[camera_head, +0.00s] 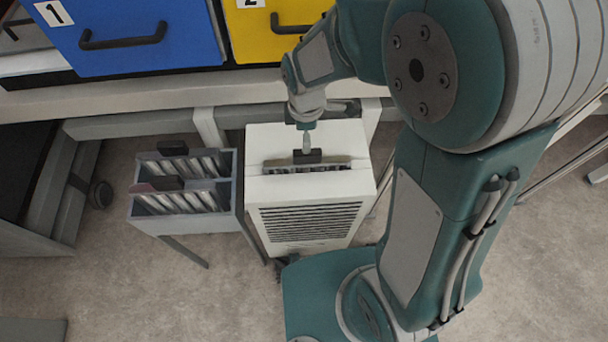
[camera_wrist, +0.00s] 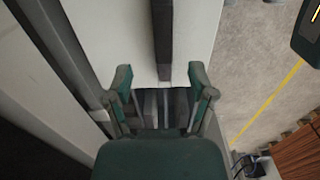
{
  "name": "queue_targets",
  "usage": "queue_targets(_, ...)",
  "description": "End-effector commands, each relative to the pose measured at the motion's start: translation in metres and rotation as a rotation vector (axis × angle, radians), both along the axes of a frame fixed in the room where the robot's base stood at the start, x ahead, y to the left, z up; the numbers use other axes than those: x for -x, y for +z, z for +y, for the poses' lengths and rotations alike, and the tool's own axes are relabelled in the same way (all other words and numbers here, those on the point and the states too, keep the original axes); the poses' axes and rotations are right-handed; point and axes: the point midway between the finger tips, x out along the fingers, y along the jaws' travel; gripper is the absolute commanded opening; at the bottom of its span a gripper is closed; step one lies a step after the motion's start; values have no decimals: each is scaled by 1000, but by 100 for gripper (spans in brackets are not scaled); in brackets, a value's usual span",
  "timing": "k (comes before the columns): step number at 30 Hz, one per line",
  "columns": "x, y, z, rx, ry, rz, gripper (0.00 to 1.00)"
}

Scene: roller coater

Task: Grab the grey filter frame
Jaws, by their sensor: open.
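A white box (camera_head: 310,222) with a slatted front stands on the floor. A greyish filter frame (camera_head: 338,161) sits upright in its top slot, with a dark handle (camera_head: 308,156) sticking up. My gripper (camera_head: 306,140) is directly over the handle in the head view; whether they touch I cannot tell. In the wrist view my gripper (camera_wrist: 162,86) is open, its two fingers apart over the white top of the box. A dark bar (camera_wrist: 162,38) runs down toward the gap between the fingertips. Light and dark strips show between the fingers. The frame's lower part is hidden inside the box.
A grey rack (camera_head: 185,227) left of the box holds filters with dark handles; one has a reddish edge. Blue (camera_head: 150,40) and yellow (camera_head: 260,30) drawers and a pale bench edge (camera_head: 150,97) stand behind. Open floor (camera_head: 180,300) lies in front of the rack.

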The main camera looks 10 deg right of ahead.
Motion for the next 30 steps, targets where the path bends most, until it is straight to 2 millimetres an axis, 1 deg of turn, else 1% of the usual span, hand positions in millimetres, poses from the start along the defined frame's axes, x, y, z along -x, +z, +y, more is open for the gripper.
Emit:
queue_targets(1,1,-10,-2,1,-2,6,71)
queue_targets(4,1,-27,-2,0,-3,6,71)
queue_targets(7,1,-38,-1,1,-3,5,71)
queue_targets(11,1,-47,2,4,-3,3,71)
queue_targets(19,4,-86,4,4,-3,3,71)
queue_targets(23,3,-94,3,2,-3,0,71)
queue_targets(29,3,-95,2,1,-4,-2,71)
queue_targets(30,3,-95,3,1,-4,-2,62)
